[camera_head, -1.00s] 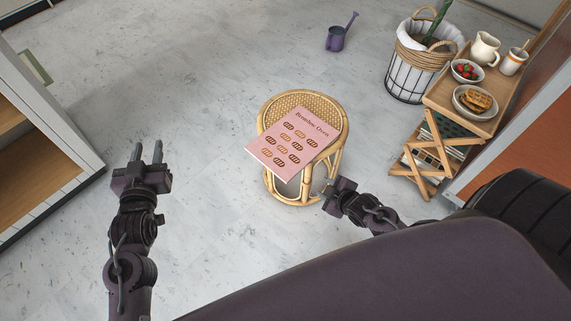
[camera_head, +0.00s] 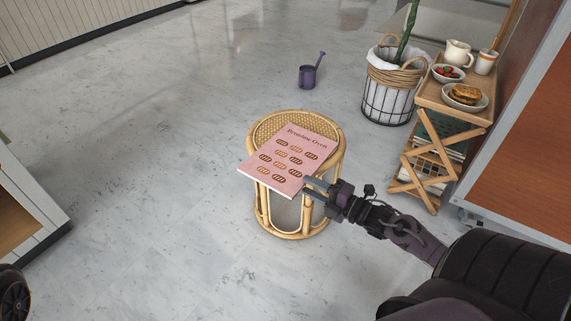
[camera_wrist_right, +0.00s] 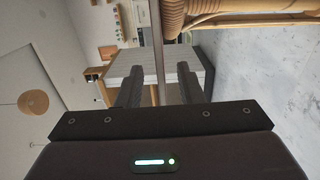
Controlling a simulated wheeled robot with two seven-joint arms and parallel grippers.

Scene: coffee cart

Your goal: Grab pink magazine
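The pink magazine (camera_head: 287,160) lies flat on the round rattan stool (camera_head: 262,207), and its lower left corner hangs past the seat edge. My right gripper (camera_head: 313,187) is at the magazine's lower right edge. In the right wrist view, my right gripper (camera_wrist_right: 160,85) has its two dark fingers apart. A thin strip, which looks like the magazine (camera_wrist_right: 157,40) seen edge-on, runs between them with gaps on both sides. The stool (camera_wrist_right: 240,18) shows at the top right there. My left gripper is not in view.
A slatted wooden side table (camera_head: 427,92) with bowls and a jug stands at the right. A plant basket (camera_head: 388,95) is beside it. A purple watering can (camera_head: 308,77) stands behind the stool. The floor left of the stool is clear.

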